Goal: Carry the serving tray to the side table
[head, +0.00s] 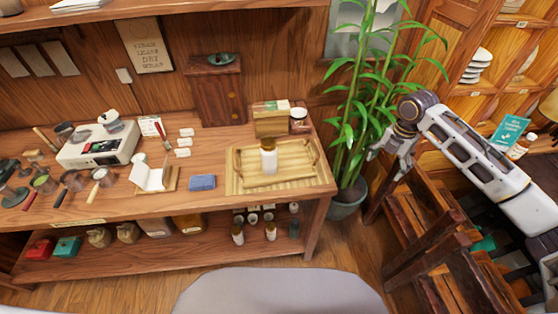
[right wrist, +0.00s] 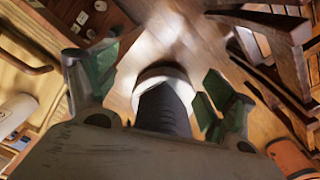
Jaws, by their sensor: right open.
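The serving tray (head: 236,181) is a pale slatted wooden tray with raised side handles. It lies flat at the right end of the wooden bench (head: 130,208). A white bottle (head: 269,158) stands upright on it. My right gripper (head: 387,163) is open and empty, in the air to the right of the tray and in front of the plant, clear of the tray. In the right wrist view my right gripper (right wrist: 152,85) has its fingers apart. A tray handle (right wrist: 30,67) and the bottle (right wrist: 14,114) show at the left there. My left gripper is out of view. I cannot identify the side table.
A tall green plant (head: 352,120) in a pot stands beside the bench. Dark wooden furniture (head: 425,215) is below my right arm. A small box (head: 271,122) stands at the tray's back edge. Floor shows in front.

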